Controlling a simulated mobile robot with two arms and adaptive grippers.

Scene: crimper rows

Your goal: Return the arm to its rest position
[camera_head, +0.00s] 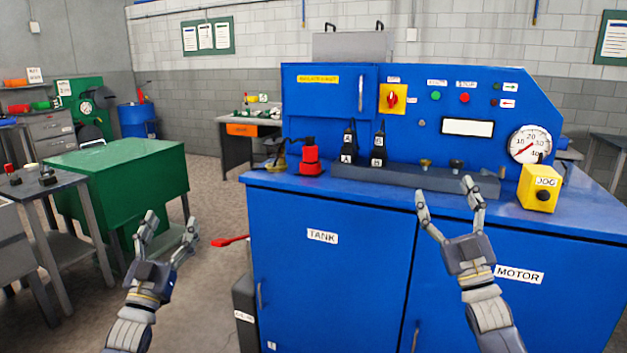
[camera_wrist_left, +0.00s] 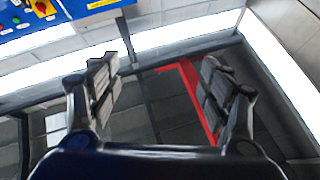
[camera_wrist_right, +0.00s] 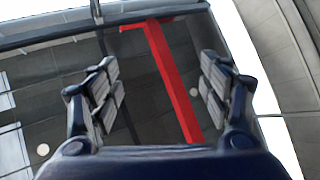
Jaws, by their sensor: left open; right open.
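My left gripper (camera_head: 168,235) is open and empty. My right gripper (camera_head: 447,200) is open and empty. In the head view it overlaps the blue machine's front, between the TANK and MOTOR labels. Its spread fingers also show in the right wrist view (camera_wrist_right: 160,95). Neither gripper has anything between its fingers.
A green cabinet (camera_head: 110,180) and a grey table (camera_head: 60,186) stand left.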

